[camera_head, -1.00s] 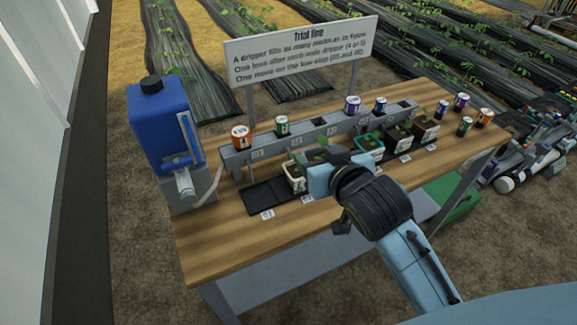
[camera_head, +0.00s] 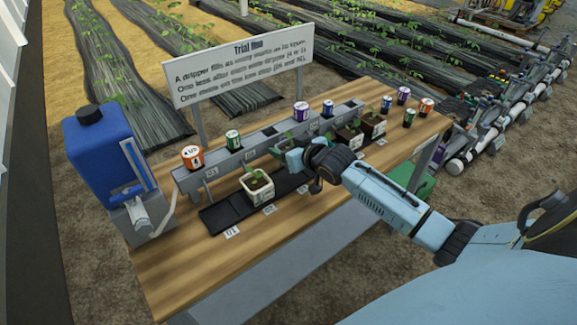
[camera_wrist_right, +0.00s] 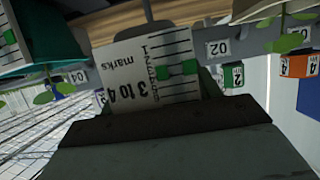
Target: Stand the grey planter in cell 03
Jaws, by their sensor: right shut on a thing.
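My right gripper (camera_head: 290,162) is over the middle of the dark tray (camera_head: 215,218), near cell tag 03 (camera_head: 303,189). In the right wrist view it is shut on the grey planter (camera_wrist_right: 211,88), whose label reads "3 to 4 marks"; that view is upside down. In the head view my gripper hides most of this planter, and I cannot tell whether it touches the tray. A white planter (camera_head: 257,187) stands to the left at cell 02. A green planter (camera_wrist_right: 40,45) is close on the other side. My left gripper is not in view.
A grey rail (camera_head: 220,165) with several cans runs behind the tray. Two brown planters (camera_head: 373,126) stand farther right. A blue jug (camera_head: 98,150) is at the left end of the wooden table (camera_head: 180,275). Cell 01 is empty, and the table front is clear.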

